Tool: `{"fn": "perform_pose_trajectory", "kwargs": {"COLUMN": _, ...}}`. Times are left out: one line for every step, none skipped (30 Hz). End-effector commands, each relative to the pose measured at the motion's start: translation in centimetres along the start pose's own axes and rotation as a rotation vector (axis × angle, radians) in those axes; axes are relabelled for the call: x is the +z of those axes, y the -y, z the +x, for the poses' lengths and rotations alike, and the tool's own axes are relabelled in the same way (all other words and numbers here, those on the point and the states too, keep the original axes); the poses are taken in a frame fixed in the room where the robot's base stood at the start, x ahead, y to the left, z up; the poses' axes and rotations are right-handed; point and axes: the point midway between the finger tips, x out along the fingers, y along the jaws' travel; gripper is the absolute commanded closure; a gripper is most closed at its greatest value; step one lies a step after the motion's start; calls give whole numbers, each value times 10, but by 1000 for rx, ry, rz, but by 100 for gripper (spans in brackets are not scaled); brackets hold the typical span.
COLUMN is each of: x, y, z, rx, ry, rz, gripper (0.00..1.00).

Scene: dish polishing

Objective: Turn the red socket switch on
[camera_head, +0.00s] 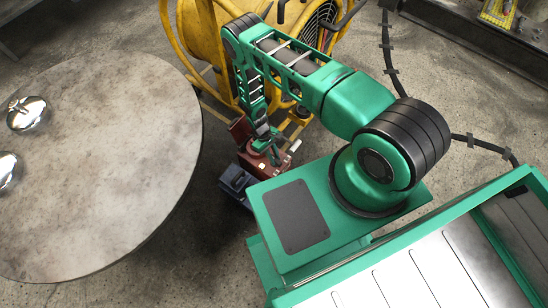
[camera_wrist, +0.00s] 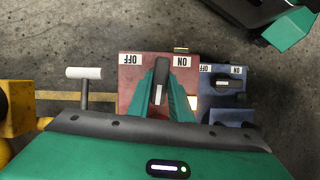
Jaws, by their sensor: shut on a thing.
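The red socket (camera_wrist: 130,85) is in the middle of the wrist view, with upside-down OFF and ON labels on its top. Its black switch knob (camera_wrist: 160,80) points along the picture's height between the two labels, with a white mark at its near end. My gripper (camera_wrist: 161,78) has its green fingers on both sides of this knob, shut on it. In the head view the red socket (camera_head: 270,163) stands on the floor below my gripper (camera_head: 264,141), which partly hides it.
A blue socket (camera_wrist: 232,83) with its own OFF/ON switch sits right beside the red one. A T-shaped handle (camera_wrist: 84,73) is at left. A yellow machine (camera_head: 200,40) stands behind; a round table (camera_head: 95,160) with shiny dishes (camera_head: 26,112) is at left.

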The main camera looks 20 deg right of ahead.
Motion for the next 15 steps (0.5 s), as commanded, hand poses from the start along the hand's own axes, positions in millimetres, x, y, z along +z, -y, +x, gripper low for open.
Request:
{"fn": "perform_pose_trajectory", "kwargs": {"x": -1, "y": 0, "z": 0, "rx": 10, "ry": -2, "rz": -23, "gripper": 100}}
{"fn": "perform_pose_trajectory", "kwargs": {"x": -1, "y": 0, "z": 0, "rx": 15, "ry": -2, "rz": -34, "gripper": 100}}
{"fn": "perform_pose_trajectory", "kwargs": {"x": -1, "y": 1, "z": 0, "rx": 21, "ry": -2, "rz": -49, "gripper": 100}}
{"fn": "perform_pose_trajectory", "kwargs": {"x": -1, "y": 1, "z": 0, "rx": 24, "ry": -2, "rz": -59, "gripper": 100}}
{"fn": "perform_pose_trajectory", "kwargs": {"x": -1, "y": 1, "z": 0, "rx": 28, "ry": -3, "rz": -67, "gripper": 100}}
{"fn": "perform_pose_trajectory", "kwargs": {"x": -1, "y": 1, "z": 0, "rx": 32, "ry": -3, "rz": -76, "gripper": 100}}
{"fn": "perform_pose_trajectory", "kwargs": {"x": -1, "y": 1, "z": 0, "rx": 34, "ry": -3, "rz": -82, "gripper": 100}}
{"fn": "perform_pose_trajectory", "kwargs": {"x": -1, "y": 1, "z": 0, "rx": 36, "ry": -3, "rz": -87, "gripper": 100}}
{"fn": "perform_pose_trajectory", "kwargs": {"x": -1, "y": 1, "z": 0, "rx": 39, "ry": -3, "rz": -93, "gripper": 100}}
{"fn": "perform_pose_trajectory", "kwargs": {"x": -1, "y": 1, "z": 0, "rx": 40, "ry": -3, "rz": -97, "gripper": 100}}
{"fn": "perform_pose_trajectory", "kwargs": {"x": -1, "y": 1, "z": 0, "rx": 41, "ry": -3, "rz": -100, "gripper": 100}}
{"fn": "perform_pose_trajectory", "kwargs": {"x": -1, "y": 1, "z": 0, "rx": 43, "ry": -3, "rz": -103, "gripper": 100}}
{"fn": "perform_pose_trajectory", "kwargs": {"x": -1, "y": 1, "z": 0, "rx": 43, "ry": -3, "rz": -105, "gripper": 100}}
{"fn": "perform_pose_trajectory", "kwargs": {"x": -1, "y": 1, "z": 0, "rx": 44, "ry": -3, "rz": -106, "gripper": 100}}
{"fn": "perform_pose_trajectory", "kwargs": {"x": -1, "y": 1, "z": 0, "rx": 44, "ry": -3, "rz": -107, "gripper": 100}}
